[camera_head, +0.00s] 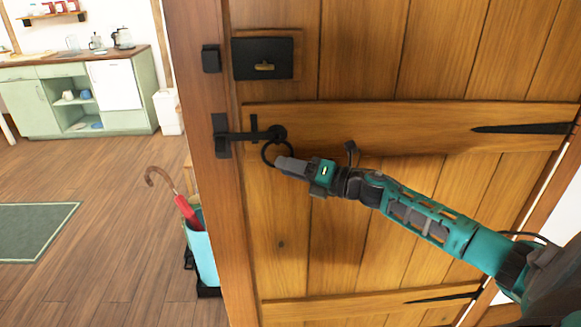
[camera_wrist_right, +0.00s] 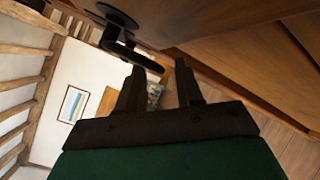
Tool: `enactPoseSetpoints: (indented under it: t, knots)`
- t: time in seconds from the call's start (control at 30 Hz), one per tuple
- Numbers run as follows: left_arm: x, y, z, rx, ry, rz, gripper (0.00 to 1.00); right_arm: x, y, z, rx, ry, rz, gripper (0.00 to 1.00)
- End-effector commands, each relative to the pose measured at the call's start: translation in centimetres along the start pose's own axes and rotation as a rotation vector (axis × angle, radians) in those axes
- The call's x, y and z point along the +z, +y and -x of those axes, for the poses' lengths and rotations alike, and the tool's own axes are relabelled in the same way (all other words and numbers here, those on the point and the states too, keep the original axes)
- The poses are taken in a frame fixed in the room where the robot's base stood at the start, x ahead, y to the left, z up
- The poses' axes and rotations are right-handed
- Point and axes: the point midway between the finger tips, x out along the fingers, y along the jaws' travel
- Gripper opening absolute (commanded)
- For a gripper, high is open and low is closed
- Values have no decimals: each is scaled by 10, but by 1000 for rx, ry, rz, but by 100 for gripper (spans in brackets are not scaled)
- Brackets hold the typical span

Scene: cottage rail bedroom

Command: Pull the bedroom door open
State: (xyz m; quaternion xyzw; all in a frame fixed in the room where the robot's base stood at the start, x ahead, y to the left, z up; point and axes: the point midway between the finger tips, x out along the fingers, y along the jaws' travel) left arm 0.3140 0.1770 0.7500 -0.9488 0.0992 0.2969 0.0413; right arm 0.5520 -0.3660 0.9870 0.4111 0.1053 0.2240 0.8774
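The bedroom door (camera_head: 350,230) is plank wood and looks shut against its post (camera_head: 205,190). My left gripper is not in view.
A black lock box (camera_head: 263,72) sits above the latch. Left of the post stand a light-blue umbrella bin (camera_head: 202,255) and a red umbrella (camera_head: 187,212). Green kitchen cabinets (camera_head: 30,105) stand farther back. The wooden floor (camera_head: 110,185) between is mostly clear, with a green rug (camera_head: 35,230).

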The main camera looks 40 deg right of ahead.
Motion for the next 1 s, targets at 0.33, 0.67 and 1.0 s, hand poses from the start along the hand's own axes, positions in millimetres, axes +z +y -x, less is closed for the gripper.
enactPoseSetpoints:
  t: [0.33,0.67,1.0]
  knots:
    - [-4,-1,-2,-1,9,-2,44,0,0,-1,-1,0,0,30]
    - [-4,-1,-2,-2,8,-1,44,0,-1,-1,-2,0,0,0]
    - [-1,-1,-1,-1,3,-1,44,0,-2,0,-4,-1,-1,0]
